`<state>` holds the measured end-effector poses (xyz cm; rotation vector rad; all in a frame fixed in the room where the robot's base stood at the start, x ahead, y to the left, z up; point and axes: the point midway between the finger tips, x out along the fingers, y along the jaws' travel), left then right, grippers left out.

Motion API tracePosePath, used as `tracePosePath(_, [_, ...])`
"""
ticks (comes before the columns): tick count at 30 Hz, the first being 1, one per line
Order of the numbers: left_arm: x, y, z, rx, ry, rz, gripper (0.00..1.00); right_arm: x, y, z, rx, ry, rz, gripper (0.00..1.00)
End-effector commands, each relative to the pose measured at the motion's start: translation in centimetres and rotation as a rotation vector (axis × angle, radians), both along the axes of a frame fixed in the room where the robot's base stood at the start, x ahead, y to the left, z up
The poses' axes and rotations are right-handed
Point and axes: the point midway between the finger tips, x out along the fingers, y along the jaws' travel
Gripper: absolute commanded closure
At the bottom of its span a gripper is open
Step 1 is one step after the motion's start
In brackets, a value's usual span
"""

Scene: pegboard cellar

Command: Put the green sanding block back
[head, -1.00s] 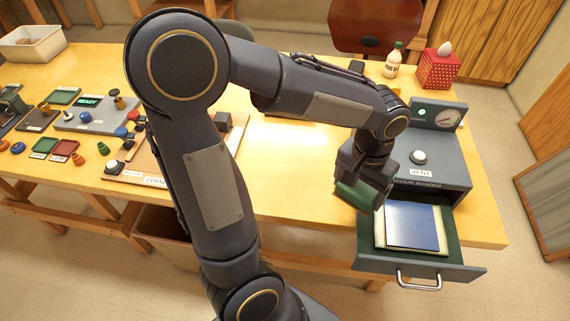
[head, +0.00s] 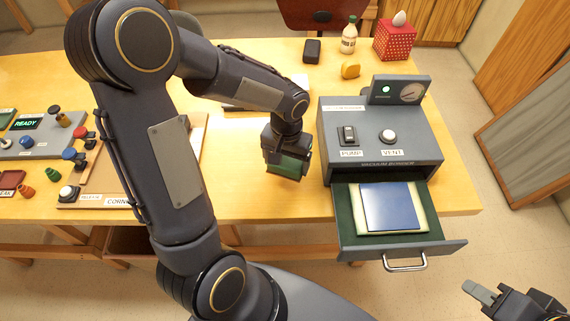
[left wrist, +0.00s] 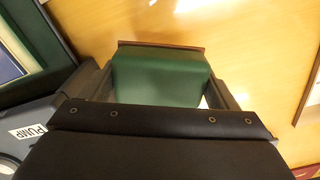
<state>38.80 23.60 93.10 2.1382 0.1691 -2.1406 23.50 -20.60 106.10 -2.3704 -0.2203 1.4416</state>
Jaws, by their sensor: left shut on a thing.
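My left gripper (head: 286,172) is shut on the green sanding block (head: 287,168). It holds the block over the table's front part, just left of the vacuum bonder. In the left wrist view the block (left wrist: 160,75) sits between the two fingers, with a thin brown edge along its far side. I cannot tell whether the block touches the table. My right gripper (head: 482,292) is at the lower right corner, away from the table; its fingers look close together, but their opening is unclear.
The grey vacuum bonder (head: 375,130) stands at the right with its drawer (head: 345,222) pulled out, holding a blue sheet (head: 390,206) on a pale one. Boards and controls lie left.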

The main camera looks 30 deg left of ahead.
Motion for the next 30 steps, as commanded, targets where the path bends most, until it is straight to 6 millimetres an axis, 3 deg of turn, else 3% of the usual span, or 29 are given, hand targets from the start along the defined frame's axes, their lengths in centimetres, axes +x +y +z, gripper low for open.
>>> tracePosePath(8, [1.5,1.1,-2.3,0.000,0.002,0.000,0.43,0.0,0.0,0.4,0.000,0.000,0.000,0.67])
tracePosePath(15, [1.5,1.2,-5.2,0.000,0.001,-0.001,0.43,0.0,0.0,0.3,0.000,0.000,0.000,0.67])
tracePosePath(27, [1.6,1.1,-5.8,0.000,-0.001,0.000,0.43,0.0,0.0,-0.2,0.000,0.000,0.000,0.67])
tracePosePath(28, [1.5,1.1,-5.7,0.000,-0.001,0.000,0.15,0.0,0.0,0.0,0.000,0.000,0.000,0.67])
tracePosePath(30, [1.5,1.1,-5.6,0.000,-0.001,0.000,0.05,0.0,0.0,0.0,0.000,0.000,0.000,0.67])
